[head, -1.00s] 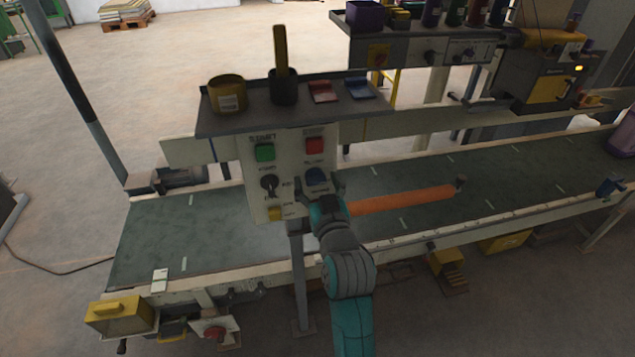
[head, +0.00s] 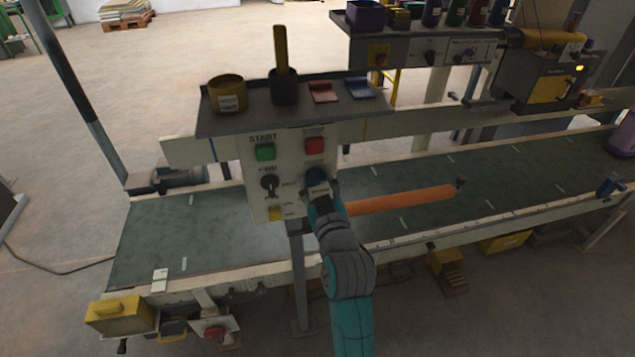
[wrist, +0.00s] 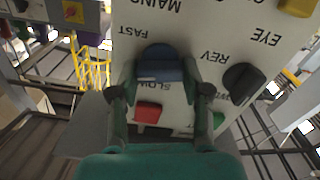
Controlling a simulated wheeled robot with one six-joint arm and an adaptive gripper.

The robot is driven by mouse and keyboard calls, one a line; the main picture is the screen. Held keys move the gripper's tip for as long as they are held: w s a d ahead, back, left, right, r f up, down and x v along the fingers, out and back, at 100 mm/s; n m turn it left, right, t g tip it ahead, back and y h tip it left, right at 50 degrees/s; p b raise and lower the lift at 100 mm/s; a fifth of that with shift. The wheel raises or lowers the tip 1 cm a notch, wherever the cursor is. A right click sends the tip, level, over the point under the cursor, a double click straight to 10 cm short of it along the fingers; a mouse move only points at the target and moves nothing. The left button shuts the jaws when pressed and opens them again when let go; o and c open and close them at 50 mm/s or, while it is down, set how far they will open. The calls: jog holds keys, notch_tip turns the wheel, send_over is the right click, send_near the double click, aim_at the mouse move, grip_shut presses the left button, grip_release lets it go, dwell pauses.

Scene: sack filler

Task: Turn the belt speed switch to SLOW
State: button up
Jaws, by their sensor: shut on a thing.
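The control panel (head: 290,200) is pale and stands upright at the belt's near edge. The belt speed switch is a blue knob (head: 316,175) on its right side, below a red button. In the wrist view, which is upside down, the blue knob (wrist: 160,60) sits between the labels FAST and SLOW, the latter partly covered. My gripper (head: 319,189) is shut on the blue knob, and its two fingers show on either side of it in the wrist view (wrist: 160,76). Which label the knob points to, I cannot tell.
A black FWD/REV switch (head: 269,186), a green START button (head: 265,153) and a red button (head: 314,146) sit close by. A shelf (head: 250,119) with containers overhangs the panel. An orange bar (head: 405,199) lies over the conveyor belt (head: 160,235).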

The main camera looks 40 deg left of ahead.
jog(key=n, duration=0.7)
jog(key=shift+f, duration=0.1)
jog(key=n, duration=0.4)
jog(key=shift+s, duration=0.1)
jog(key=shift+a+f+n, duration=0.1)
jog(key=shift+f+n, duration=0.05)
jog(key=shift+n, duration=1.85)
jog(key=o, duration=1.2)
jog(key=shift+c, duration=0.2)
jog(key=v, duration=1.2)
